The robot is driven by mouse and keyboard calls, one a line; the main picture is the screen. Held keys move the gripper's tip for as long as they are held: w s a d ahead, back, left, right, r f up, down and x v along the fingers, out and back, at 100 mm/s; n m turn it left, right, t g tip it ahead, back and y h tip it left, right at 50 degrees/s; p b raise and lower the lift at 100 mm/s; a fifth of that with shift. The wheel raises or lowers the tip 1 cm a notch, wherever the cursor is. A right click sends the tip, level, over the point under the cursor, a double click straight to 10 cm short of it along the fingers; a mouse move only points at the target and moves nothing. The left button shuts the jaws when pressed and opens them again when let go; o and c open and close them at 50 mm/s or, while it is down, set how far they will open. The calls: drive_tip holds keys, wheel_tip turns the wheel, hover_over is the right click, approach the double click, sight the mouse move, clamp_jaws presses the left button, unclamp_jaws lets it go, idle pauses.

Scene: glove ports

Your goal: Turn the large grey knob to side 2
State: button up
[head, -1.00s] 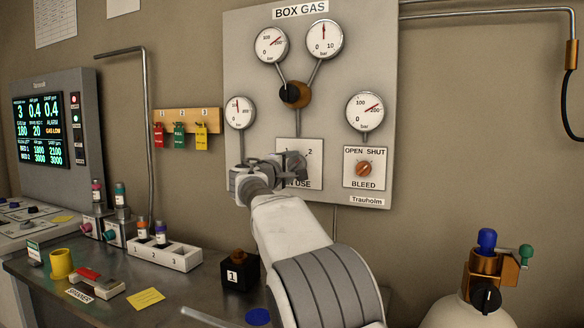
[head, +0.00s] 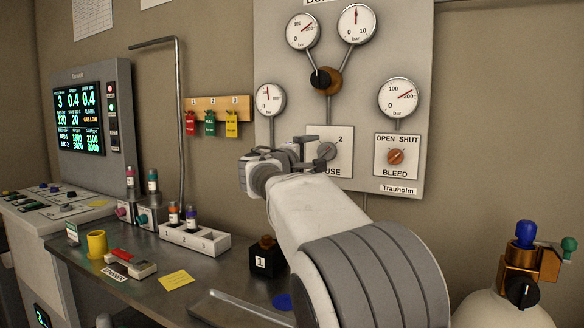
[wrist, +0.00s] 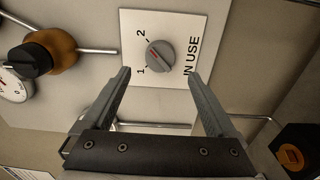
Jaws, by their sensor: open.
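The large grey knob (head: 327,151) sits on a white plate (head: 343,138) marked 1, 2 and IN USE. In the wrist view the knob (wrist: 160,56) shows a red mark on its upper-left side, apparently nearer the 2 than the 1. My gripper (head: 308,150) is open in front of the plate, just left of the knob in the head view. In the wrist view its two fingers (wrist: 159,76) are spread, with the knob between and beyond their tips. The fingers look apart from the knob. My arm hides the plate's lower left part.
An orange BLEED knob (head: 396,157) is right of the plate on the same panel. A black-handled brass valve (head: 326,79) and several gauges are above. Below stand a bench with a numbered rack (head: 195,237) and a black block (head: 267,256). A gas cylinder (head: 500,305) stands lower right.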

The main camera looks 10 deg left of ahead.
drive_tip(key=v, duration=1.1)
